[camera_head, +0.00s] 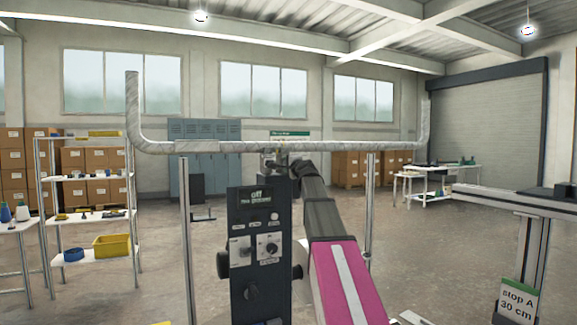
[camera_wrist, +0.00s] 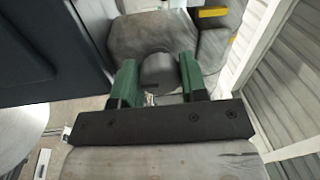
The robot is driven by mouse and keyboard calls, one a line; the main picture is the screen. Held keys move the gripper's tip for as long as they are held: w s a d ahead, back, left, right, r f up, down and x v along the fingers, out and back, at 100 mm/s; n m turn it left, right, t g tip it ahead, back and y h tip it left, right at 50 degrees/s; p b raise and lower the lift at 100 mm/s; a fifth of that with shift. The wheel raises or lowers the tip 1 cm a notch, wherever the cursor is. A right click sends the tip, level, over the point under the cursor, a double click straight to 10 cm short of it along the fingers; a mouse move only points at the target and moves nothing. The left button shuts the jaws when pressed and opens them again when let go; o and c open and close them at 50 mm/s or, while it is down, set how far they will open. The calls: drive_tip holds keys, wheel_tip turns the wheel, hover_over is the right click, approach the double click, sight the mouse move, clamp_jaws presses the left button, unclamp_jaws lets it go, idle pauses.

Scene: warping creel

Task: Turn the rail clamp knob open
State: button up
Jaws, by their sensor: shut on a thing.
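The rail clamp knob (camera_wrist: 158,74) is a dark grey rounded piece in the middle of the wrist view. My gripper (camera_wrist: 158,63) is shut on it, with one green finger on each side. A larger grey body (camera_wrist: 150,32) lies just beyond the knob. In the head view my arm reaches up to the horizontal rail (camera_head: 350,146), beside a small clamp-like fitting (camera_head: 270,158) above the control box. My fingers and the knob cannot be made out in the head view.
The dark control box (camera_head: 260,240), with a small display and several knobs, stands close to the left of my arm. Upright posts (camera_head: 187,240) stand below the rail. A post with a "stop A 30 cm" sign (camera_head: 517,300) is at right. Shelves (camera_head: 85,215) stand at left.

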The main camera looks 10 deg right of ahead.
drive_tip(key=n, duration=0.5)
drive_tip(key=shift+y, duration=0.3)
drive_tip(key=n, duration=0.4)
drive_tip(key=shift+y, duration=0.3)
drive_tip(key=n+g, duration=0.1)
drive_tip(key=n, duration=0.7)
drive_tip(key=shift+n+y, duration=0.3)
drive_tip(key=shift+n, duration=0.1)
drive_tip(key=n, duration=0.4)
drive_tip(key=shift+g, duration=0.3)
drive_tip(key=n, duration=0.4)
drive_tip(key=n+h, duration=0.1)
drive_tip(key=n, duration=0.2)
drive_tip(key=shift+n+h, duration=0.3)
drive_tip(key=shift+n, duration=1.6)
